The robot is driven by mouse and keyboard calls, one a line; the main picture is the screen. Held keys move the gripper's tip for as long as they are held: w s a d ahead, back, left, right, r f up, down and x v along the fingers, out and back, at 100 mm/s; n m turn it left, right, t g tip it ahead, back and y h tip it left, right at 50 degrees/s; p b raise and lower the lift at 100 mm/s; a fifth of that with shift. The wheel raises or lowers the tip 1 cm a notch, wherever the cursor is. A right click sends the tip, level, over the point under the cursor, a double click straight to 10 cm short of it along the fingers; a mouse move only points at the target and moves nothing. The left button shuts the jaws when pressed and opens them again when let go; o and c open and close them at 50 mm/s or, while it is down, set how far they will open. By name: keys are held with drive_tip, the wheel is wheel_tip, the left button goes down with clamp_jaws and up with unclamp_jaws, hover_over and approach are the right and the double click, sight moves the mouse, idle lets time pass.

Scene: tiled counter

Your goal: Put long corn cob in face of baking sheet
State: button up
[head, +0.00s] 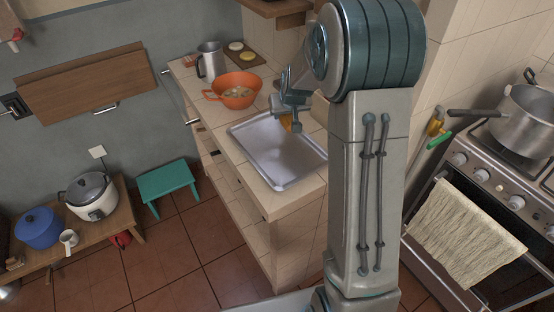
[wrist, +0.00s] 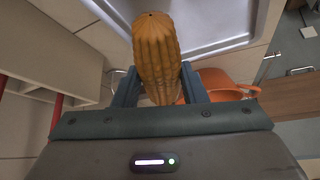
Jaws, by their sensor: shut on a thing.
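The corn cob (wrist: 157,55) is orange-yellow and long, and it fills the middle of the wrist view. My gripper (wrist: 158,88) is shut on it, with one finger on each side. In the head view my gripper (head: 291,103) is over the far part of the baking sheet, and a small bit of the cob (head: 287,122) shows below it. The baking sheet (head: 272,162) is a grey metal tray with a raised rim, lying on the tiled counter. In the wrist view its edge (wrist: 222,40) shows behind the cob. I cannot tell whether the cob touches the sheet.
An orange pot (head: 232,96) stands on the counter just beyond the sheet. A metal jug (head: 211,61) and a dark board (head: 245,55) are farther back. The stove with a steel pot (head: 524,122) is at the right. The near half of the sheet is bare.

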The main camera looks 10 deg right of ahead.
drive_tip(key=w+d+b, duration=0.4)
drive_tip(key=d+b, duration=0.2)
drive_tip(key=b, duration=0.7)
hover_over(266, 133)
drive_tip(key=s, duration=0.3)
drive_tip(key=f, duration=0.5)
drive_tip(key=shift+w, duration=0.2)
drive_tip(key=shift+f+b, duration=0.35)
drive_tip(key=shift+f, duration=1.55)
drive_tip(key=shift+f, duration=0.15)
drive_tip(key=o, duration=1)
drive_tip(key=shift+o, duration=0.2)
